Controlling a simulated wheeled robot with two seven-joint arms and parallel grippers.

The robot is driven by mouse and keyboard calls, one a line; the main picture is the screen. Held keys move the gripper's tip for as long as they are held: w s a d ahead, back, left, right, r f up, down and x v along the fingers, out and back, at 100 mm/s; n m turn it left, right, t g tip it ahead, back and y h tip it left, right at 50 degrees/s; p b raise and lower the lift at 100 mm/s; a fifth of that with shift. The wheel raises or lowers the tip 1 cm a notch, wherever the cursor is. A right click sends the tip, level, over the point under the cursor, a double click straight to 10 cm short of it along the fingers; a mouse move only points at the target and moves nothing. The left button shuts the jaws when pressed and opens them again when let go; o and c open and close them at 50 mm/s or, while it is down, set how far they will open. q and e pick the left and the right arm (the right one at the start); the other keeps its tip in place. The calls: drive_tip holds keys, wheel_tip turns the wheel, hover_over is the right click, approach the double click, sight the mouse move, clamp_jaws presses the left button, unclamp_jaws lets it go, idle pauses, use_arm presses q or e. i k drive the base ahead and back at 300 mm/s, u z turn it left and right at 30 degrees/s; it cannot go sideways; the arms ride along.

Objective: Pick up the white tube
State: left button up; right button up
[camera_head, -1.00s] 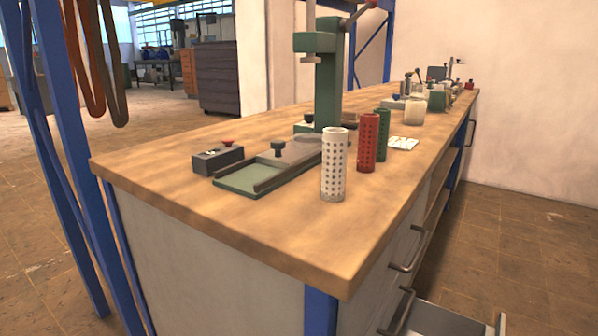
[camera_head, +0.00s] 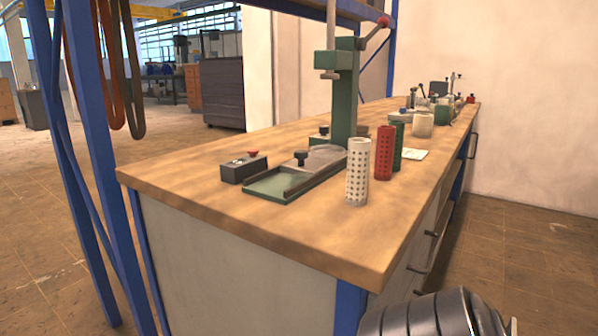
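The white tube (camera_head: 357,173) stands upright on the wooden workbench (camera_head: 215,205), near its right front part. It has rows of dark holes. A red tube (camera_head: 384,153) stands just behind it to the right, and a green tube (camera_head: 397,143) stands behind the red one. Neither of my gripper's fingers shows in the head view. A dark rounded part at the bottom right edge looks like part of my arm; no fingers can be seen on it. Nothing touches the white tube.
A green press (camera_head: 344,95) with a flat green tray base (camera_head: 268,188) stands left of the tubes. A small grey box (camera_head: 244,167) with a red knob sits farther left. Blue posts (camera_head: 92,130) rise left of the bench. The front bench top is clear.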

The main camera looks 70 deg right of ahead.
sight(359, 148)
drive_tip(key=i, duration=1.75)
drive_tip(key=z, duration=3.55)
